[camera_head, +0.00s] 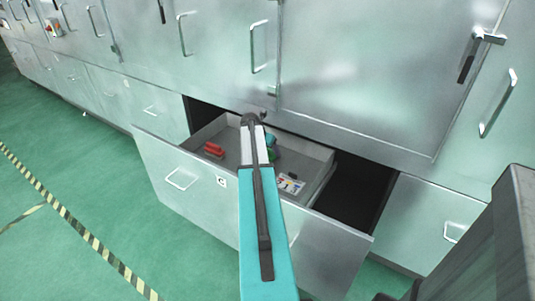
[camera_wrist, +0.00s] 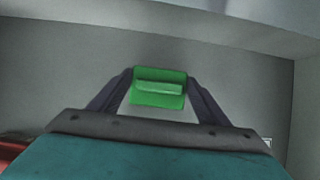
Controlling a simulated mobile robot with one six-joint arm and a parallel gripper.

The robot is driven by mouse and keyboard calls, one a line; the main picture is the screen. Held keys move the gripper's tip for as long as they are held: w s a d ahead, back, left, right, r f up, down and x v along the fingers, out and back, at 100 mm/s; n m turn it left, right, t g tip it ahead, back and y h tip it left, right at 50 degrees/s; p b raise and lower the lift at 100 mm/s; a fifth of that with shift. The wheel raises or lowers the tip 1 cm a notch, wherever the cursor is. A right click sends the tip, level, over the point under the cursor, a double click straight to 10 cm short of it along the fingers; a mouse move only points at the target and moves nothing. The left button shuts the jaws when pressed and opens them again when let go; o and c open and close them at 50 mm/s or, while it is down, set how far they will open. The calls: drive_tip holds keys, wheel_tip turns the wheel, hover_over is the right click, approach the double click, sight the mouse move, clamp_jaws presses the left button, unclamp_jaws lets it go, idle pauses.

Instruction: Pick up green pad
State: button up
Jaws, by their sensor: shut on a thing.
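The green pad (camera_wrist: 158,101) is a small bright green block with a raised lighter bar across it. In the wrist view it sits between the two dark fingers of my gripper (camera_wrist: 160,80), which are shut on it. The grey drawer surface lies behind it. In the head view a bit of green (camera_head: 272,154) shows beside my arm, inside the open drawer (camera_head: 321,160). My arm hides most of the gripper there, and whether the pad touches the drawer floor I cannot tell.
Red objects (camera_head: 213,149) lie at the drawer's left, and a pale card with coloured marks (camera_head: 291,184) lies at its right. The drawer walls stand close around my gripper. Metal cabinet doors (camera_head: 365,70) rise behind. The green floor (camera_head: 65,190) at left is clear.

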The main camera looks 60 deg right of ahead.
drive_tip(key=shift+r, duration=0.8)
wheel_tip(320, 180, up, 2)
drive_tip(key=shift+r, duration=0.1)
drive_tip(key=s+a, duration=0.7)
drive_tip(key=s+a+r, duration=0.1)
drive_tip(key=s+a, duration=0.3)
drive_tip(key=shift+s+a+r, duration=0.1)
drive_tip(key=shift+s, duration=0.1)
idle(0.3)
